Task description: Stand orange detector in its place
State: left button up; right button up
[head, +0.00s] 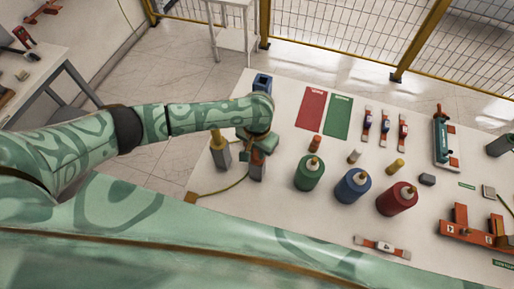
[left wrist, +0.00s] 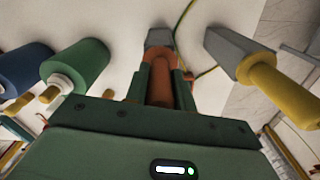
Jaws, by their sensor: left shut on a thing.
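The orange detector (head: 258,169) is at the left side of the white table, below my left gripper (head: 257,145), which partly hides it. In the left wrist view the gripper (left wrist: 161,88) is shut on the detector's orange handle (left wrist: 162,77), and its grey end (left wrist: 159,38) points away. I cannot tell whether that end touches the table. A grey detector with a yellow handle (head: 219,153) stands just left of the gripper; it also shows in the left wrist view (left wrist: 243,60). My right gripper is out of view.
A blue holder (head: 262,84) stands at the table's back left corner. A yellow-green cable (head: 225,190) lies by the detectors. Green (head: 309,174), blue (head: 353,186) and red (head: 397,199) cylinders stand to the right. Red (head: 312,108) and green (head: 339,117) mats lie behind.

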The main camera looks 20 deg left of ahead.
pick_arm(q)
jog(key=shift+f, duration=0.45)
dwell(0.3)
jog(key=o, duration=1.1)
jog(key=shift+c, duration=0.2)
jog(key=shift+r, duration=0.1)
notch_tip(320, 180, up, 16)
jog(key=p, duration=0.3)
jog(key=shift+p, duration=0.4)
jog(key=shift+s, duration=0.1)
